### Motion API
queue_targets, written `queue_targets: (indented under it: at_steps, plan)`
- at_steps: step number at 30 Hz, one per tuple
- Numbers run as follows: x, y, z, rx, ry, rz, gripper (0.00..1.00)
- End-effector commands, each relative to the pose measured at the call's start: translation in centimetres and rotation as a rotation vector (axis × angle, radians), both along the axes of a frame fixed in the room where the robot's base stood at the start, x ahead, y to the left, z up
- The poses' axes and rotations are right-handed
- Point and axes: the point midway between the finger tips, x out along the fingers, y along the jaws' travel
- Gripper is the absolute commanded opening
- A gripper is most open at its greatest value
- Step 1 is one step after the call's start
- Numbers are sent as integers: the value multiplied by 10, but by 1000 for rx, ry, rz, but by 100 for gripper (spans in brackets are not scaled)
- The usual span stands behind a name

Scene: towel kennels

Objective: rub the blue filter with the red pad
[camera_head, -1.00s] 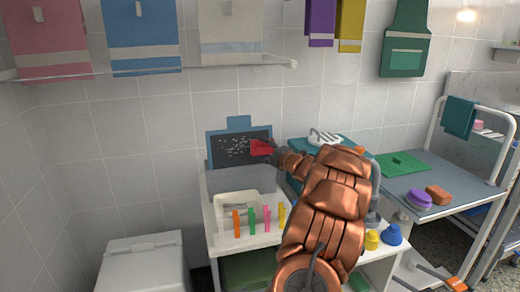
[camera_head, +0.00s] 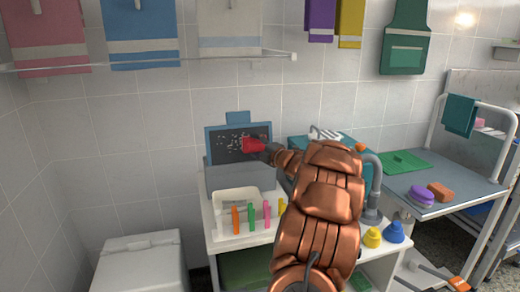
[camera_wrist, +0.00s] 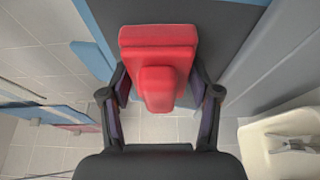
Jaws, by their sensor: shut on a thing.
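The blue filter (camera_head: 211,151) stands upright against the tiled wall, a blue frame with a dark panel and a tab on top. White specks lie on the left and middle of its panel. My gripper (camera_head: 268,149) is shut on the red pad (camera_head: 252,144), which is in front of the right half of the panel. In the wrist view the red pad (camera_wrist: 157,50) sits between the two fingers by its raised grip. The blue frame (camera_wrist: 92,60) shows behind it. I cannot tell whether the pad touches the panel. My arm hides part of the counter.
A white tray (camera_head: 222,243) with several coloured clips along its front stands below the filter. A grey tap (camera_head: 374,190), yellow and blue bottles (camera_head: 393,233) are at right. A white bin (camera_head: 140,265) stands at lower left.

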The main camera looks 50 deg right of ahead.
Motion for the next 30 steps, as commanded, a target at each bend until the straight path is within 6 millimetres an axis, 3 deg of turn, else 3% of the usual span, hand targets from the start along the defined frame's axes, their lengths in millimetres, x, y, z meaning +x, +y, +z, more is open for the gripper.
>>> queue_targets:
  at_steps: [30]
  plan:
    - [36, 45, -2, 0, -1, 3, 34]
